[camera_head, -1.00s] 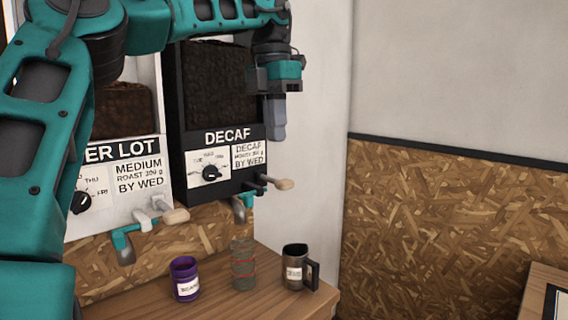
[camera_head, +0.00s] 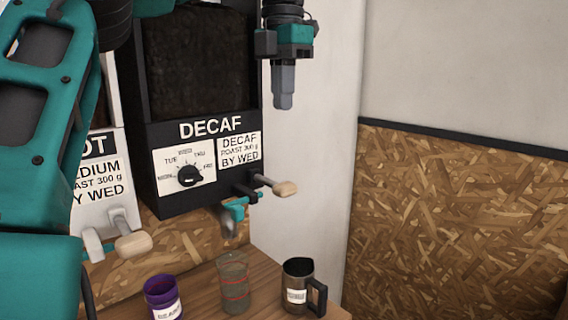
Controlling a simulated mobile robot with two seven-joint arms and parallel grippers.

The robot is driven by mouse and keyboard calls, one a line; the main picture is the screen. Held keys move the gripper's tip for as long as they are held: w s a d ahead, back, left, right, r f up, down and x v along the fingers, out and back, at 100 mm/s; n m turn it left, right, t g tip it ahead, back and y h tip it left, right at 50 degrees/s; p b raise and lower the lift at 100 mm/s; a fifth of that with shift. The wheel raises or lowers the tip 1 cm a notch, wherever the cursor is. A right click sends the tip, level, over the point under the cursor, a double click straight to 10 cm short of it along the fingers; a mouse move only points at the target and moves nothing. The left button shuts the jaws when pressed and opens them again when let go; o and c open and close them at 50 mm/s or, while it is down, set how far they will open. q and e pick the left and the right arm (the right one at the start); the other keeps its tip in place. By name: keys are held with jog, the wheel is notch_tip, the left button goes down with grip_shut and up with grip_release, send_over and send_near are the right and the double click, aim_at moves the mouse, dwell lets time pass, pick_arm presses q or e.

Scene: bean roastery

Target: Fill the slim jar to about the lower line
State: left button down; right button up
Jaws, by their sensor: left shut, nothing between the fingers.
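The slim jar (camera_head: 233,284) is a clear, narrow vessel with red lines around it. It stands upright on the wooden counter, below and slightly in front of the DECAF dispenser's teal spout (camera_head: 232,213). I cannot tell whether any beans are in it. The DECAF dispenser (camera_head: 196,110) is black, with a dark bean window, a dial (camera_head: 190,175) and a lever with a pale wooden knob (camera_head: 284,188). My left gripper (camera_head: 284,101) points down, shut and empty, above and apart from that knob. My right gripper is not in view.
A purple cup (camera_head: 163,297) with a label stands left of the jar, and a dark metal mug (camera_head: 298,285) with a handle stands right of it. A white dispenser (camera_head: 98,180) with its own lever is at the left. Open air lies right of my gripper, before the chipboard wall (camera_head: 450,220).

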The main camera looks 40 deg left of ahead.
aim_at(283, 184)
pick_arm(q)
jog(key=shift+w+a+r, duration=0.1)
jog(key=shift+w, duration=0.05)
dwell(0.3)
notch_tip(283, 184, down, 14)
jog(key=shift+f+b, duration=0.1)
jog(key=shift+b, duration=0.95)
